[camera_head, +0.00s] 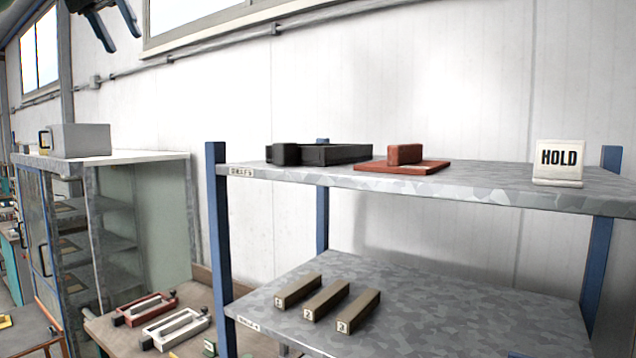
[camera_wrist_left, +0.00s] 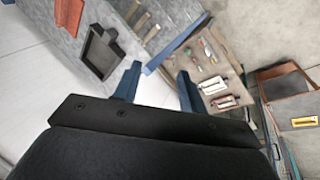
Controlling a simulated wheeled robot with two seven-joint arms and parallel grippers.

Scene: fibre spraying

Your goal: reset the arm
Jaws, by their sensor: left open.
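My left gripper (camera_head: 118,22) is at the top left of the head view, raised in front of the white wall and above the shelf level. Its two blue fingers are spread apart with nothing between them. In the left wrist view the left gripper (camera_wrist_left: 158,84) shows its open fingers over the scene below, clear of the shelf and table. My right gripper is in neither view.
A blue-post shelf (camera_head: 460,190) holds a black tray (camera_head: 335,155), a red block on a red plate (camera_head: 410,168) and a HOLD sign (camera_head: 559,162). Its lower board carries three numbered bars (camera_head: 326,301). A cabinet (camera_head: 150,205) stands left, with a grey box (camera_head: 82,140) on top.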

